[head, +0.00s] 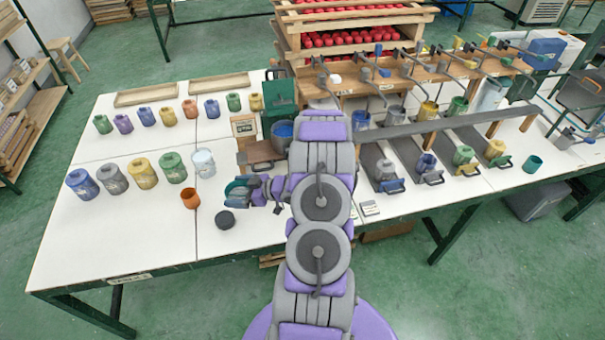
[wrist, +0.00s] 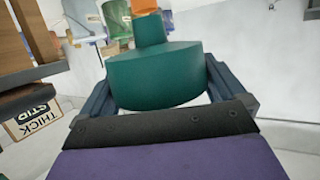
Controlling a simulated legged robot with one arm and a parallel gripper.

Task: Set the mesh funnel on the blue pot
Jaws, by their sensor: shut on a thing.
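My gripper (head: 258,192) is shut on a teal funnel (wrist: 155,75), held between its two dark blue fingers above the front of the white table. The funnel has a wide round body and a narrow spout pointing away from the wrist camera. Its mesh does not show. It also shows in the head view (head: 236,191). The blue pot (head: 82,184) stands at the left end of the front row of pots, well left of my gripper and apart from the funnel. Smaller blue pots stand in the back row (head: 147,117).
An orange funnel-like cup (head: 190,199) and a black disc (head: 225,219) lie left of my gripper. Grey, yellow, green and white pots (head: 203,163) line the front row. A wooden stand (head: 262,155) is behind my gripper. The front left table is clear.

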